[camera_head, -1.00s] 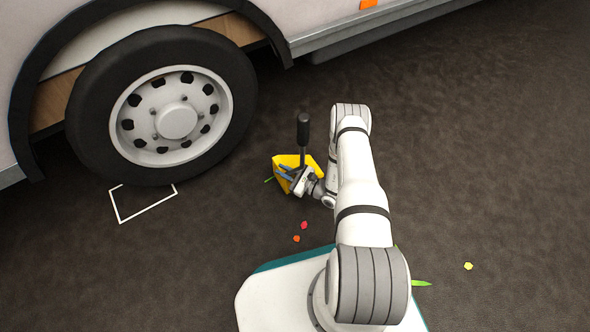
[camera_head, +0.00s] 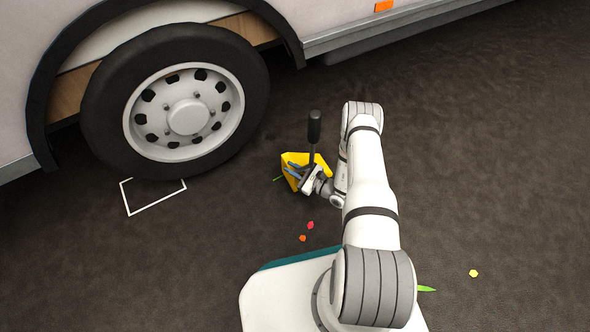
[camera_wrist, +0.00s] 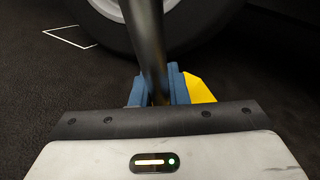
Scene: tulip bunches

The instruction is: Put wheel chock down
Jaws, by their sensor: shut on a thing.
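The wheel chock is a yellow wedge (camera_head: 293,161) with an upright black handle (camera_head: 314,128). My gripper (camera_head: 304,178) is shut on the handle, low down near the wedge. In the wrist view the blue fingers (camera_wrist: 158,88) close around the dark handle (camera_wrist: 146,40), and a yellow corner of the chock (camera_wrist: 198,88) shows behind them. I cannot tell whether the chock touches the ground. A white outline (camera_head: 152,206) is marked on the ground by the wheel (camera_head: 180,105), to the left of the chock.
The vehicle's side (camera_head: 385,32) runs along the top. Small petals (camera_head: 310,225) and a green leaf (camera_head: 427,289) lie on the dark ground.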

